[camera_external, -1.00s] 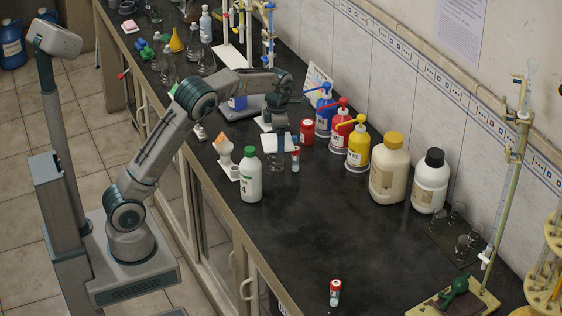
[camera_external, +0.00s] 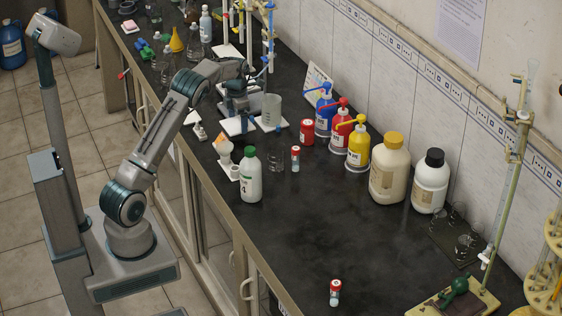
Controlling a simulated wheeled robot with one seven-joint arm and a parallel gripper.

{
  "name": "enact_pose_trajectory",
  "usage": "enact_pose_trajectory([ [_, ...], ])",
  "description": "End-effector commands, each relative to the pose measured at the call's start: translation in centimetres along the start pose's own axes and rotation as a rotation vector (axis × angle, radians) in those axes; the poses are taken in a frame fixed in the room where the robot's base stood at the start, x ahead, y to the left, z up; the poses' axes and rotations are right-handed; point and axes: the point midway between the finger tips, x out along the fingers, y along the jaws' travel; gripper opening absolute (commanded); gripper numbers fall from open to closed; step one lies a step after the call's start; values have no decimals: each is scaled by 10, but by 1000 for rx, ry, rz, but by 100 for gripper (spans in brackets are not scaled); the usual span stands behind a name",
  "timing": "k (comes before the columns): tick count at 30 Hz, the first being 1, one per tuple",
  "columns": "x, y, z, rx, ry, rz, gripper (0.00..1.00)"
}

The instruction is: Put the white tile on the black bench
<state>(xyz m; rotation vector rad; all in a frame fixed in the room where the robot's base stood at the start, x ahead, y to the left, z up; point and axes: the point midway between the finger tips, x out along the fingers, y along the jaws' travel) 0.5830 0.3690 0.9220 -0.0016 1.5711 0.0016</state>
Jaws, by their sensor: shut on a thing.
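My gripper (camera_external: 235,116) is low over the middle-left of the black bench (camera_external: 315,220), pointing down and shut on a white tile (camera_external: 233,126). The tile lies flat and shows below the fingers; its far part is hidden by them. I cannot tell whether it touches the bench or is just above it.
A green-capped white bottle (camera_external: 251,176), an empty glass beaker (camera_external: 276,160) and a red-capped vial (camera_external: 295,158) stand in front. Red, blue and yellow pump bottles (camera_external: 357,146) line the wall side. The bench's front middle is clear.

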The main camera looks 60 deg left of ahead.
Motion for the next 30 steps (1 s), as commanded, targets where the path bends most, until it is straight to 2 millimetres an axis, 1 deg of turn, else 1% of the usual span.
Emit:
enact_pose_trajectory([
  [1, 2, 6, 0, 0, 0, 0, 62],
  [3, 5, 10, 0, 1, -1, 0, 62],
  [7, 12, 11, 0, 2, 0, -2, 62],
  [13, 39, 11, -1, 2, 3, -3, 62],
  [15, 45, 11, 0, 2, 0, -1, 62],
  [22, 47, 11, 0, 2, -1, 0, 62],
  [26, 51, 11, 0, 2, -1, 0, 62],
  [27, 50, 11, 0, 2, 0, 0, 100],
  [30, 50, 11, 0, 2, 0, 0, 100],
])
